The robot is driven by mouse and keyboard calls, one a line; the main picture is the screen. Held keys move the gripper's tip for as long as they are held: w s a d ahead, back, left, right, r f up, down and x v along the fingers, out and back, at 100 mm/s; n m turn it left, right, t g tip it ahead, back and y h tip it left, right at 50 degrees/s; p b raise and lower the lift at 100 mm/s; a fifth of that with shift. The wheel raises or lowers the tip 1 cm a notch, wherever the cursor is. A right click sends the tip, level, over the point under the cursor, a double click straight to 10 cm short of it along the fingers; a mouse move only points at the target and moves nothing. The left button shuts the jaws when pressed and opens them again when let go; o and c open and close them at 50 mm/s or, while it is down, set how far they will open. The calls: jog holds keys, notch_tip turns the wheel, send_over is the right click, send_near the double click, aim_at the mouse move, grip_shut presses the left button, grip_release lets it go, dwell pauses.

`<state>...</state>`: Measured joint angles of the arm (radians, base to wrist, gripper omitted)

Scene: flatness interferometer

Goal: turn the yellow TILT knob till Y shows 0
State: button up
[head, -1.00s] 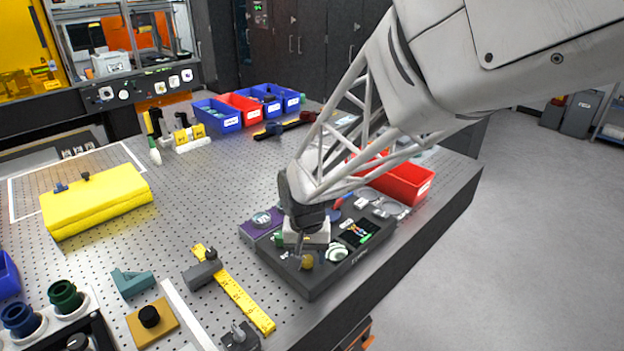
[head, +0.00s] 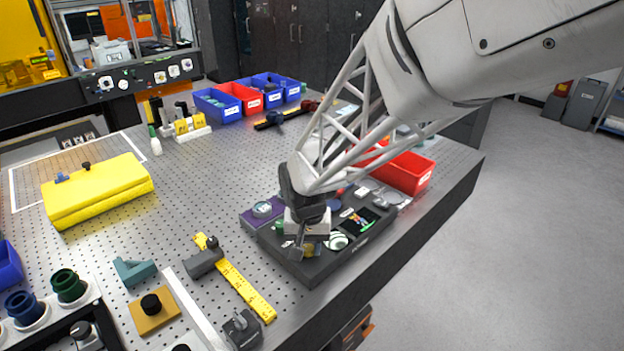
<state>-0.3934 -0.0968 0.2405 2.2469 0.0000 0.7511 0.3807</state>
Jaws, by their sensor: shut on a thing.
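The dark interferometer console (head: 322,268) sits near the front right edge of the perforated table. The yellow TILT knob (head: 309,249) is at its front left, mostly covered by my gripper. My gripper (head: 304,250) points down at the knob and is shut on it. A small dark screen (head: 367,222) with coloured traces is on the console's right part. Its digits are too small to read, so I cannot tell the Y value. A white round dial (head: 338,241) is just right of the knob.
A yellow ruler (head: 245,290) with a dark slider lies left of the console. The middle of the table is clear.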

aim_at(308, 248)
jog(key=shift+n, duration=0.3)
jog(key=n, duration=0.3)
jog(key=shift+n, duration=1.8)
jog(key=o, duration=0.9)
jog(key=shift+r, duration=3.9)
